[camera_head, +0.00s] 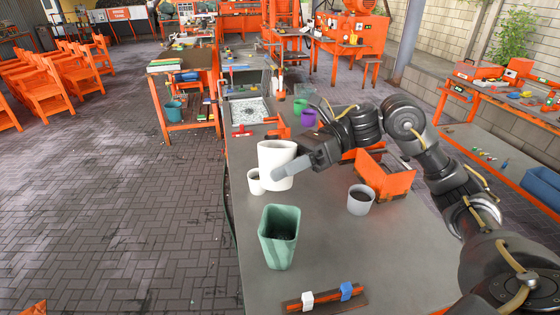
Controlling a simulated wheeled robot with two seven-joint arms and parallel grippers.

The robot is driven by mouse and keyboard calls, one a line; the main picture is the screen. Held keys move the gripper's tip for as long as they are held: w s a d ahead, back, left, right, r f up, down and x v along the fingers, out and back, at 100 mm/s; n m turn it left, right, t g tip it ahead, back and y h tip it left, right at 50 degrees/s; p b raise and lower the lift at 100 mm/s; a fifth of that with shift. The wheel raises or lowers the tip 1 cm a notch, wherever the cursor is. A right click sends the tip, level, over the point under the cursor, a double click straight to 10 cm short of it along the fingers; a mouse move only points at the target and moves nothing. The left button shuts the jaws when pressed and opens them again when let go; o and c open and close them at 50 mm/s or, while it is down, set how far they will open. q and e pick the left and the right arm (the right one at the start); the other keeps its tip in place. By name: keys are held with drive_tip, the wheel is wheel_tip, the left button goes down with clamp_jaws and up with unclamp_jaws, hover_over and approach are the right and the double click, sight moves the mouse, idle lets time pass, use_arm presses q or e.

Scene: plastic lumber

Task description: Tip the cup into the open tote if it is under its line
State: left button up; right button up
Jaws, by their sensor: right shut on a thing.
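My right gripper (286,170) reaches in from the right and is shut on a large white cup (270,154). One finger shows across the cup's near side; the other is hidden. The cup looks about upright, and I cannot tell whether its base touches the table. Its inside and any line on it do not show. A green open tote (279,248) stands on the table in front of the cup, nearer to me, and looks empty. My left gripper is not in view.
A smaller white cup (255,182) stands just left of the held cup. A grey cup (360,203) with dark contents and an orange bin (388,180) are to the right. A strip with white and blue blocks (327,297) lies in front. Purple (309,117) and green (300,106) cups stand behind.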

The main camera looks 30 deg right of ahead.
drive_tip(key=shift+s+a+n+t+h+b, duration=0.15)
drive_tip(key=shift+s+n+t+h+b, duration=0.2)
drive_tip(key=shift+n+b, duration=0.2)
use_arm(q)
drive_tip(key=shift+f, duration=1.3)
use_arm(e)
drive_tip(key=shift+s+a+r+n+t+h, duration=0.2)
drive_tip(key=shift+r+n+t+h, duration=0.15)
drive_tip(key=shift+r+n+h, duration=0.25)
drive_tip(key=shift+a+f, duration=0.1)
drive_tip(key=shift+f, duration=0.05)
